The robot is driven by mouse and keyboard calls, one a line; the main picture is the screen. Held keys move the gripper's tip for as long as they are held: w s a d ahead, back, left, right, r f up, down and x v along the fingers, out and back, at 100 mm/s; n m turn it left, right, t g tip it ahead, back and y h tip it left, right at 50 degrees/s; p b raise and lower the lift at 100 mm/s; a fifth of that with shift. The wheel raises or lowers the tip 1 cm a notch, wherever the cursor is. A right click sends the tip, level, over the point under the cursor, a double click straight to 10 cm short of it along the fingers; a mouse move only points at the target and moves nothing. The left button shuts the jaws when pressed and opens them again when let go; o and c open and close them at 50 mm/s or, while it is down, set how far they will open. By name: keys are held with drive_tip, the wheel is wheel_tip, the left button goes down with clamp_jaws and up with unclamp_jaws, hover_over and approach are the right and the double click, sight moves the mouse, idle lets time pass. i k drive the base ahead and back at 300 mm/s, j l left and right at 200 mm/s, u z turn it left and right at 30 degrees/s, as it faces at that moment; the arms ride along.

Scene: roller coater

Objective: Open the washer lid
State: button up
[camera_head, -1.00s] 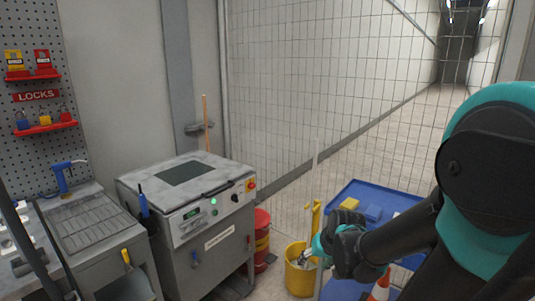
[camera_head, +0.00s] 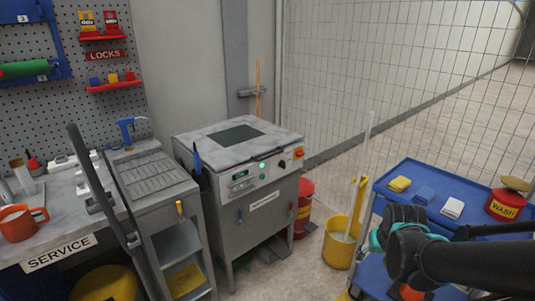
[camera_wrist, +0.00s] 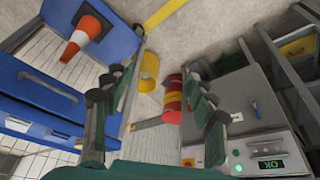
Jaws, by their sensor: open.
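The washer (camera_head: 272,207) is a grey cabinet with a control panel on its front and a green light lit. Its lid (camera_head: 205,151) is a pale, scuffed flat top with a dark rectangle, and it lies closed. In the wrist view the washer front (camera_wrist: 219,97) is on the right, tilted, with its OK display near the bottom. My gripper (camera_wrist: 158,85) is open and empty, fingers spread left and right, apart from the washer. In the head view my arm reaches in from the right, over the blue cart, well right of the lid.
A blue cart (camera_head: 381,187) with sponges and a red WASH tin (camera_head: 507,205) stands right of the washer. A yellow bucket (camera_head: 338,250) and red bin (camera_head: 303,205) stand between them. A workbench (camera_head: 65,222) is close on the left; a mesh fence (camera_head: 400,75) is behind.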

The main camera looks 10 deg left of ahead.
sight(223, 145)
drive_tip(key=u, duration=0.5)
drive_tip(key=i+j+u, duration=0.1)
drive_tip(key=u, duration=0.25)
drive_tip(key=i+j+u, duration=0.1)
drive_tip(key=u, duration=0.3)
drive_tip(key=i+u, duration=0.15)
drive_tip(key=u, duration=0.2)
